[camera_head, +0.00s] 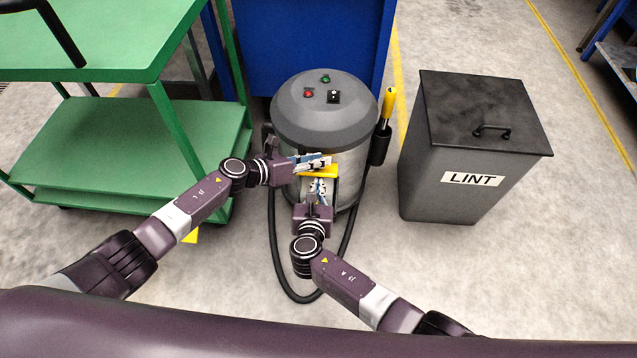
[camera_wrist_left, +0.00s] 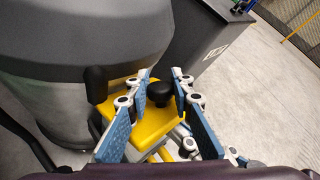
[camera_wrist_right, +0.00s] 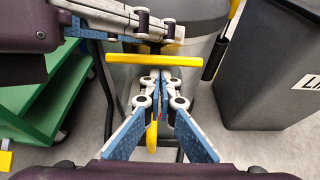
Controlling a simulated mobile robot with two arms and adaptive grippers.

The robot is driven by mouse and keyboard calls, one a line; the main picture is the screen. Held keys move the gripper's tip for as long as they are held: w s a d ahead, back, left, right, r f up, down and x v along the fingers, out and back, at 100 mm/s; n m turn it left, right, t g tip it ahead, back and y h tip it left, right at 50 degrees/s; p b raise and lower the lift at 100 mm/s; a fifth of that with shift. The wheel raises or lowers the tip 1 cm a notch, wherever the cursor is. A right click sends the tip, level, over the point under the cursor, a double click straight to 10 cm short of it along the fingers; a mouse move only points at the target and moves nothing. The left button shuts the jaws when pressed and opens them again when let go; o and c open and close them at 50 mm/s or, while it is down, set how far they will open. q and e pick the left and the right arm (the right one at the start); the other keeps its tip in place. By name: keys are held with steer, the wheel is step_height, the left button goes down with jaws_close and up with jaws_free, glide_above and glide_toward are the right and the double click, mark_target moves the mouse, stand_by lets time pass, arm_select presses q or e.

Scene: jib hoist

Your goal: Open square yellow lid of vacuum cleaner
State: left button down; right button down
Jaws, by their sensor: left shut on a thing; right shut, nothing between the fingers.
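The grey vacuum cleaner (camera_head: 322,112) stands upright in the middle of the head view. Its square yellow lid (camera_head: 318,172) juts from the front of the body and looks roughly level, seen edge-on in the right wrist view (camera_wrist_right: 150,59). A black knob (camera_wrist_left: 160,92) is on the lid's face. My left gripper (camera_head: 326,161) comes from the left above the lid, with its fingers closed around the knob. My right gripper (camera_head: 318,182) is shut and empty just below the lid, in front of the body; whether it touches the lid is unclear. My grippers partly hide the lid.
A black hose (camera_head: 280,262) loops on the floor around my right gripper. A yellow-handled tool holder (camera_head: 381,140) is on the cleaner's right side. A green cart (camera_head: 130,140) stands left, a lint bin (camera_head: 455,165) right, a blue cabinet (camera_head: 300,45) behind.

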steer(key=shift+w+f, duration=0.1)
steer(key=shift+w, duration=0.3)
arm_select(q)
steer(key=shift+a, duration=0.1)
arm_select(e)
steer(key=shift+w+r, duration=0.55)
steer(key=shift+r, duration=0.3)
arm_select(q)
steer(key=c, duration=1.7)
jaws_free()
steer(key=shift+f, duration=0.1)
steer(key=shift+o, duration=0.2)
steer(key=shift+s, duration=0.1)
